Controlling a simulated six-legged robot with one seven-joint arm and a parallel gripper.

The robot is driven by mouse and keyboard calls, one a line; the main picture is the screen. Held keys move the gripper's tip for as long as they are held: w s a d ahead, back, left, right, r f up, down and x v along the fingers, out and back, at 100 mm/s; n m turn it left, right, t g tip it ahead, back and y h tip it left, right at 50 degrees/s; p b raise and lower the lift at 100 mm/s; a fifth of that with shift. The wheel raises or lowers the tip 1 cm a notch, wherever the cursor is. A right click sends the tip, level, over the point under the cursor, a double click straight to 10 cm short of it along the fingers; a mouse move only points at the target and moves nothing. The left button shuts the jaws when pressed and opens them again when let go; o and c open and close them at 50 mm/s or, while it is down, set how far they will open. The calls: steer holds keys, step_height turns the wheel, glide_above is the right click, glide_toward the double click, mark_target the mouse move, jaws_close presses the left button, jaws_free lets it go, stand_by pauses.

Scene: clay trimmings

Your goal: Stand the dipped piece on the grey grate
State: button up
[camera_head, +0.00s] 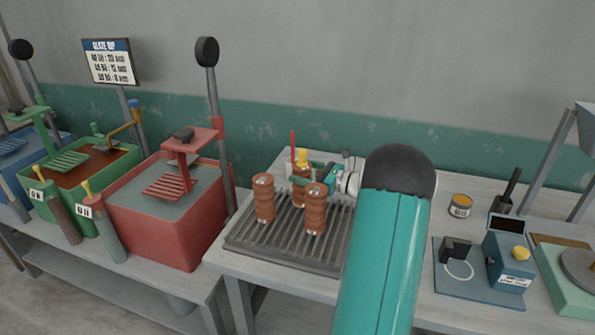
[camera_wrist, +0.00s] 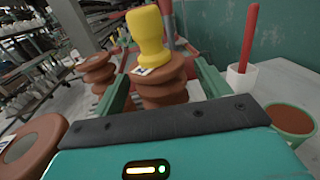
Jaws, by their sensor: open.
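A brown ribbed piece with a yellow knob (camera_head: 302,159) on top stands upright at the back of the grey grate (camera_head: 262,247); its foot is partly hidden. In the wrist view this piece (camera_wrist: 163,92) is between the two green fingers of my gripper (camera_wrist: 160,78), with a pale tag below the knob. The fingers are apart, one on each side of it. My gripper (camera_head: 316,180) also shows in the head view, reaching in from the right. Two more ribbed brown pieces stand on the grate, one at left (camera_head: 264,200) and one in front (camera_head: 315,212).
A red vat (camera_head: 155,235) and a green vat (camera_head: 55,180) stand left of the grate. A red stick in a white cup (camera_wrist: 240,80) and a green pot (camera_wrist: 292,121) are close to my gripper. A blue device (camera_head: 508,265) is at the right.

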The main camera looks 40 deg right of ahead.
steer(key=v, duration=0.9)
steer(key=shift+s, duration=0.1)
steer(key=shift+r, duration=0.15)
stand_by(1.0)
